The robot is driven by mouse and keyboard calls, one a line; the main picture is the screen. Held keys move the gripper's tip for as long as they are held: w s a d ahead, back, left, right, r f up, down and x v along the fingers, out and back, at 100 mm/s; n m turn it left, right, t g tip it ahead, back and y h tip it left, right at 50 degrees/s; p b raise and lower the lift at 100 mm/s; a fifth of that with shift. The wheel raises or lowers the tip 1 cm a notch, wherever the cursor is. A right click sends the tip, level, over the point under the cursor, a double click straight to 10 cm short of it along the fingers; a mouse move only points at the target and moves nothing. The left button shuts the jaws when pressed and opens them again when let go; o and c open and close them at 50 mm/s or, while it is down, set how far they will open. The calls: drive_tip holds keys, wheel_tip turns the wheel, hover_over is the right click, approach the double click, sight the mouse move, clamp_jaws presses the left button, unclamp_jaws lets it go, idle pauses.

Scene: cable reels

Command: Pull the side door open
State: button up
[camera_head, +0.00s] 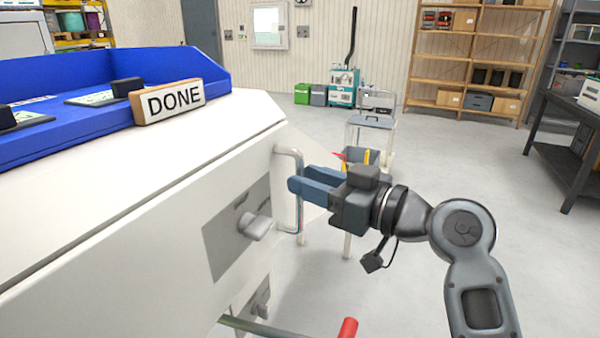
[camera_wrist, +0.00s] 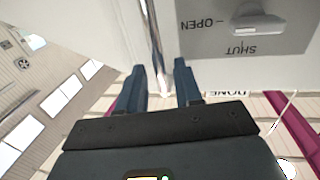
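The side door (camera_head: 150,265) is the white side face of the cabinet; I cannot make out a gap at its edge. It carries an upright metal bar handle (camera_head: 298,205), which also shows in the wrist view (camera_wrist: 152,40). A grey plate (camera_head: 222,250) beside the handle bears a latch knob (camera_head: 257,227). In the wrist view the plate reads OPEN and SHUT, and the knob (camera_wrist: 258,24) lies lengthwise in line with OPEN. My gripper (camera_head: 300,183) is at the handle. In the wrist view its blue fingers (camera_wrist: 160,72) are apart, with the bar between them and space visible on both sides.
On the cabinet top stand a blue tray (camera_head: 150,62) and a DONE sign (camera_head: 170,101). A second latch (camera_head: 262,296) and a red-ended bar (camera_head: 347,328) are below. A small cart (camera_head: 372,122) stands behind my gripper. The floor at the right is clear up to a dark table (camera_head: 570,125).

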drive_tip(key=shift+x, duration=1.3)
drive_tip(key=shift+c, duration=0.4)
clamp_jaws()
